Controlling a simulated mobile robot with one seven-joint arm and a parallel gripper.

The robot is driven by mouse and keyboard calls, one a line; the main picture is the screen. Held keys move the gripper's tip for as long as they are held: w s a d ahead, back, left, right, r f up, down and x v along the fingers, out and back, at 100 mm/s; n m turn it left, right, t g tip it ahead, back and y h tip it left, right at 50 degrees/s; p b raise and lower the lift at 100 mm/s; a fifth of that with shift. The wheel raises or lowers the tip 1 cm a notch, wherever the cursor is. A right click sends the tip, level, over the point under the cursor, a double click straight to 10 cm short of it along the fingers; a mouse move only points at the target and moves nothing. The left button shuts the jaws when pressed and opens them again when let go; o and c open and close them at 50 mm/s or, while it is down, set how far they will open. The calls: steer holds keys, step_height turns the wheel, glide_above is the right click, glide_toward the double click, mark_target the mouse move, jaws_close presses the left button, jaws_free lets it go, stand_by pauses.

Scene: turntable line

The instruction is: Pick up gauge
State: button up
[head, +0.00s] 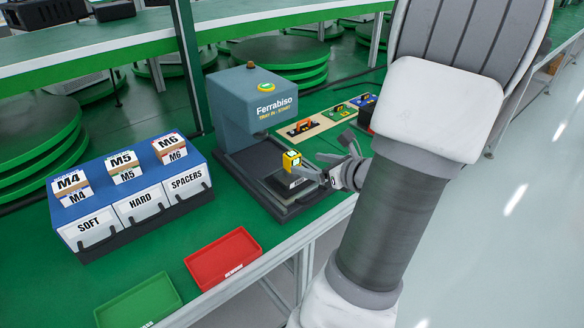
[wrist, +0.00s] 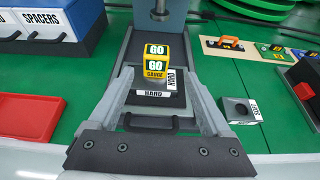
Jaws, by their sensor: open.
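The gauge is a small yellow block with white "GO" labels (wrist: 156,60). It stands upright on a dark block labelled "HARD" (wrist: 152,98) on the sliding bed of the Ferrabiso press, and also shows in the head view (head: 291,161). My gripper (wrist: 163,88) is open and empty. In the wrist view its fingers reach forward on either side of the HARD block, with the gauge just beyond and between the tips. In the head view my gripper (head: 325,165) is just right of the gauge. No contact is visible.
The grey press (head: 252,110) rises behind the gauge. A grey block with a round recess (wrist: 238,108) lies right of my fingers. A red tray (head: 224,258), green tray (head: 138,302) and blue bin unit (head: 130,190) are left. Coloured pads with handled items (head: 300,130) are right.

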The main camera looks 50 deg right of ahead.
mark_target(298, 161)
steer(key=b+x, duration=0.1)
steer(key=x, duration=0.4)
steer(key=shift+w, duration=0.1)
steer(key=b+x, duration=0.1)
steer(key=x, duration=0.1)
steer(key=b+x, duration=0.1)
steer(key=x, duration=0.2)
steer(key=shift+a+f, duration=0.2)
steer(key=shift+a, duration=0.1)
steer(key=shift+w, duration=0.15)
steer(key=shift+c, duration=0.3)
jaws_close()
